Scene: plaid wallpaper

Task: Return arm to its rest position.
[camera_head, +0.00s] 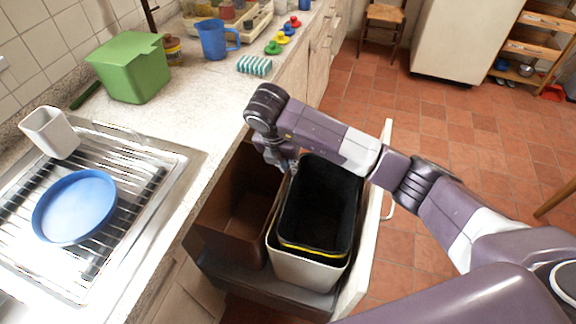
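My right arm (325,135) reaches in from the right, over an open pull-out drawer with bins. My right gripper (283,160) points down above the gap between the brown bin (238,215) and the black-lined bin (318,205). It is small and dark in the picture, and I cannot tell whether its fingers are open or shut. I see nothing clearly held in it. My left gripper is not in view.
The drawer's white front (372,240) stands out over the tiled floor. The counter (185,115) holds a green container (130,68), a blue jug (214,40) and a striped sponge (254,66). A blue plate (75,207) lies on the sink drainer. The floor at right is mostly clear.

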